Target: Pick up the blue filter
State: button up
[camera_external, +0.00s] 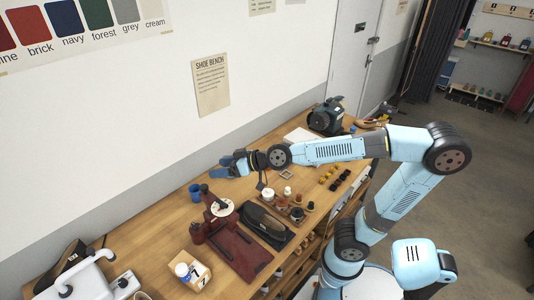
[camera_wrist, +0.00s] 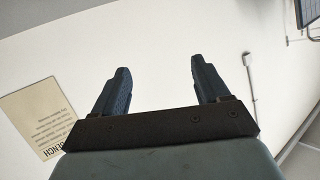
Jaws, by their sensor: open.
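A small blue, cup-like object (camera_external: 195,192) stands on the wooden bench at the wall side, just left of the dark red machine. It is the only loose blue thing I make out clearly, and I cannot tell for sure that it is the blue filter. My gripper (camera_external: 228,162) is above the bench, up and to the right of the blue object and apart from it. In the wrist view my gripper (camera_wrist: 159,66) is open with nothing between its two dark fingers. That view faces the white wall and a paper sign, with no blue filter in it.
A dark red machine (camera_external: 232,248) stands on the wooden bench (camera_external: 150,232). A black shoe or brush (camera_external: 265,222), small bottles (camera_external: 287,191) and rows of small pots (camera_external: 334,182) lie nearby. The wall runs close behind.

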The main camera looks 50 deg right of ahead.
jog(key=w+a+t, duration=0.2)
jog(key=a, duration=0.8)
jog(key=m+t+h, duration=0.3)
jog(key=t+h, duration=0.1)
send_over(183, 267)
jog(key=s+d, duration=0.3)
notch_tip(183, 267, down, 5)
jog(key=s+a+f+m+h, duration=0.15)
jog(key=s+f+h, duration=0.3)
jog(key=s, duration=0.45)
notch_tip(183, 267, down, 25)
jog(key=w, duration=0.2)
jog(key=shift+n+y, duration=0.25)
jog(key=shift+y, duration=0.1)
jog(key=w, duration=1.3)
jog(key=shift+a+f, duration=0.1)
jog(key=shift+a, duration=0.05)
jog(key=shift+c, duration=0.4)
jog(key=c, duration=1.1)
